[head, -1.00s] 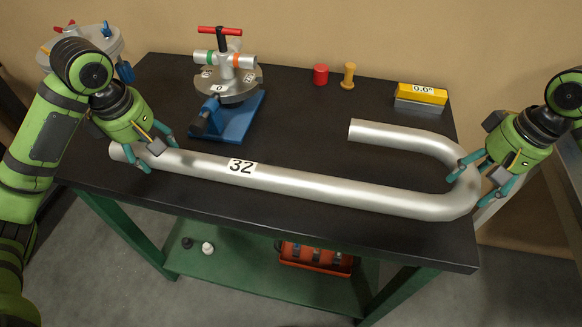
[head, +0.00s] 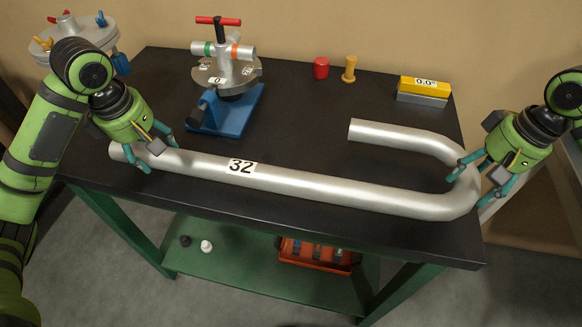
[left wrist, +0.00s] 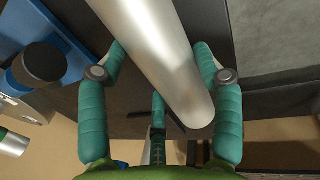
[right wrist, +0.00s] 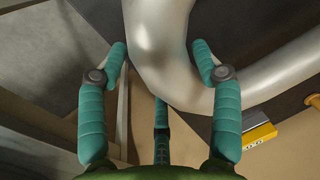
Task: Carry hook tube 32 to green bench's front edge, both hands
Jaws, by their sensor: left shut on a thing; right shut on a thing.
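Hook tube 32 (head: 310,182) is a silver J-shaped pipe with a "32" label. It lies across the view above the black top of the green bench (head: 270,215), its long leg near the front edge and its hook at the right. I cannot tell whether it touches the top. My left gripper (head: 157,154) is shut on the straight leg near its left end; the left wrist view shows the tube (left wrist: 165,55) between its fingers. My right gripper (head: 474,182) is shut on the bend; the right wrist view shows the bend (right wrist: 160,60) between its fingers.
A bending fixture (head: 228,112) with blue base stands at the back left. A red cylinder (head: 321,68), a yellow peg (head: 349,69) and a yellow-grey block (head: 424,91) stand at the back. An orange crate (head: 315,262) sits on the lower shelf.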

